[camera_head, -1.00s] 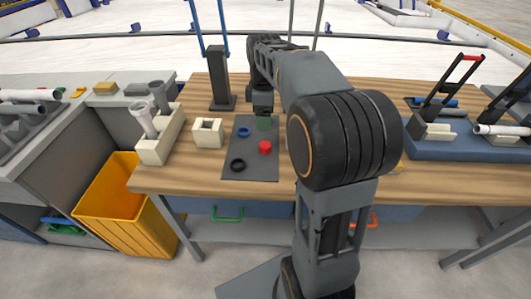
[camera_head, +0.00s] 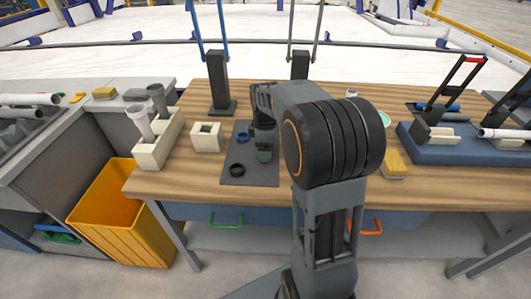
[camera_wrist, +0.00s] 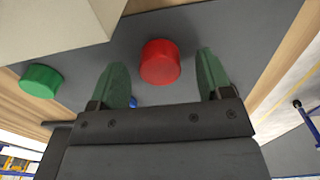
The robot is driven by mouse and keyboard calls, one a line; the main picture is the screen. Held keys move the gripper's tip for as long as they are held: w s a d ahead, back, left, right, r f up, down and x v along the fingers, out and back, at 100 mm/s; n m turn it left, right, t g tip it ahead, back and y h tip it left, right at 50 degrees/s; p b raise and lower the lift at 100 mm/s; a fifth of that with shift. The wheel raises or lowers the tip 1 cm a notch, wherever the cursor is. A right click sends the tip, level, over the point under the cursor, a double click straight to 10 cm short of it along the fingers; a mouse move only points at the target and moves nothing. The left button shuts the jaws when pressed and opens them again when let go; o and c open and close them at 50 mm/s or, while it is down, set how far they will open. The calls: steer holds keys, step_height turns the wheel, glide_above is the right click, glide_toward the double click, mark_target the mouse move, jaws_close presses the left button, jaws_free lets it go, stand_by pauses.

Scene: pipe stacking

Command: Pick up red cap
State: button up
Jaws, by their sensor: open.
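The red cap (camera_wrist: 160,62) shows in the wrist view, resting on the dark grey mat (camera_wrist: 215,30). It appears between the two green fingers of my gripper (camera_wrist: 162,75), with a gap to each side. My gripper is open and holds nothing. In the head view my gripper (camera_head: 264,154) is low over the dark mat (camera_head: 262,177) and hides the red cap. A green cap (camera_wrist: 41,81) lies to the left in the wrist view.
A cream square block (camera_head: 206,138) and a cream holder with upright pipes (camera_head: 150,155) stand to the left. A yellow sponge (camera_head: 395,163) lies right of my arm.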

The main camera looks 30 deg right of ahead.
steer(key=shift+f, duration=0.2)
steer(key=shift+c, duration=0.3)
steer(key=c, duration=0.9)
steer(key=shift+r, duration=0.2)
